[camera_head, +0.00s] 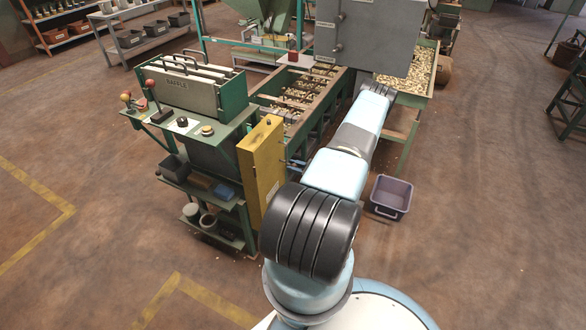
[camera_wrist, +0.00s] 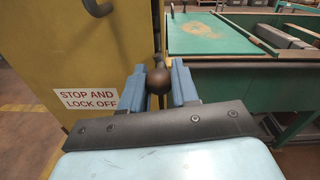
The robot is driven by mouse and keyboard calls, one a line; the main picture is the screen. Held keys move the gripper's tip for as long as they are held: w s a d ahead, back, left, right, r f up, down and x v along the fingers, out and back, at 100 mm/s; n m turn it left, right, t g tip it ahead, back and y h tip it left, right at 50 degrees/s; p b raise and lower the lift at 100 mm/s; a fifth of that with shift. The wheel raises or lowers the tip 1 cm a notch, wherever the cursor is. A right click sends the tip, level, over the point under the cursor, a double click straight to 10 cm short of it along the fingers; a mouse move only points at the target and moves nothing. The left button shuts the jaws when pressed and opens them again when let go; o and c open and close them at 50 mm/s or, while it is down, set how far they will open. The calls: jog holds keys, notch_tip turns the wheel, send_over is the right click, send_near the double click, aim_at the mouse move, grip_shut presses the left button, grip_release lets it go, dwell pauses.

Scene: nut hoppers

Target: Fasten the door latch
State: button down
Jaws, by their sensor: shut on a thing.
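A yellow door (camera_wrist: 110,60) fills the left of the wrist view, with a white "STOP AND LOCK OFF" sign (camera_wrist: 88,98) and a dark curved handle at the top. A brown ball knob (camera_wrist: 159,82) on a short dark stem, apparently the latch's, is beside the door's right edge. My gripper (camera_wrist: 159,74) has its two blue fingers on either side of the knob and is shut on it. The knob partly hides the stem. In the head view a yellow panel (camera_head: 261,165) stands left of my arm; my arm hides much of the area beside it, and the knob cannot be made out.
A green console with levers (camera_head: 180,115) stands left of the yellow panel. Behind are long green troughs of nuts (camera_head: 300,95) and a grey cabinet (camera_head: 368,38). A purple-grey bin (camera_head: 391,197) is on the floor right of my arm.

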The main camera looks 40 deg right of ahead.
jog(key=n, duration=0.3)
jog(key=shift+s+a+f+n, duration=0.3)
jog(key=shift+s+f+n, duration=0.05)
jog(key=shift+n, duration=0.05)
jog(key=n, duration=0.3)
jog(key=shift+s+a+f, duration=0.1)
jog(key=shift+a+f, duration=0.2)
jog(key=shift+a, duration=0.05)
jog(key=n, duration=0.2)
jog(key=f+n, duration=0.1)
jog(key=shift+a+n+h, duration=0.2)
jog(key=shift+n+h, duration=0.2)
jog(key=shift+a+f+n, duration=0.1)
jog(key=shift+f+n, duration=0.05)
jog(key=shift+n, duration=0.6)
jog(key=shift+a+f+n, duration=0.1)
jog(key=shift+f+n, duration=0.05)
jog(key=shift+n, duration=0.6)
jog(key=shift+f, duration=0.1)
jog(key=c, duration=0.9)
grip_release()
jog(key=shift+d, duration=0.1)
